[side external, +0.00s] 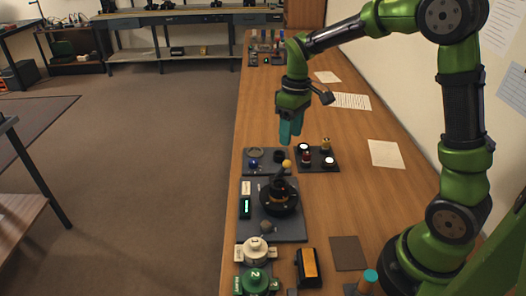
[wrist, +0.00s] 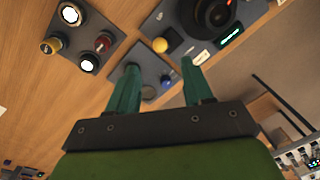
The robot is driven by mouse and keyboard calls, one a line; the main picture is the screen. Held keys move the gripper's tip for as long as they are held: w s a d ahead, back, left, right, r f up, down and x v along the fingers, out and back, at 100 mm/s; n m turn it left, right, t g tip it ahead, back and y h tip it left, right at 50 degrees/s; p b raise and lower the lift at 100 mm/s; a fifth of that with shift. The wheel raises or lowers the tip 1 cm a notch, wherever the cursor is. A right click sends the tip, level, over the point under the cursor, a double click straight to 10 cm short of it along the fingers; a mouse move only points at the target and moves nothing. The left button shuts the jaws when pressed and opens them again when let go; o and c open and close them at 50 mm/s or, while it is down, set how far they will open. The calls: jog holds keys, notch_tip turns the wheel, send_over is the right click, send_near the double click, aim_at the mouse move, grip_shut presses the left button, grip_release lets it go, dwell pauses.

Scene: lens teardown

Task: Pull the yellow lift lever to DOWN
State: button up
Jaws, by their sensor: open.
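The yellow lift lever shows as a yellow ball knob (side external: 286,163) on a short dark arm, beside the round black device (side external: 280,198) on a dark grey panel (side external: 290,234). The knob also shows in the wrist view (wrist: 160,45), just beyond the fingertips and between their lines. My gripper (side external: 289,138) has teal fingers pointing down, above and behind the knob in the side view. In the wrist view my gripper (wrist: 160,66) is open with nothing between the fingers. Any UP or DOWN marking is too small to read.
A dark plate with lit round buttons and knobs (side external: 317,159) lies to the right. A grey plate with a blue knob (side external: 254,155) lies behind the lever. A small green display (side external: 245,208) sits left of the black device. White and green round parts stand in front.

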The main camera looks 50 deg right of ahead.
aim_at(283, 169)
jog(key=f, duration=0.8)
jog(key=shift+s+a+f, duration=0.1)
jog(key=shift+a+f, duration=0.1)
jog(key=shift+a, duration=0.15)
grip_shut()
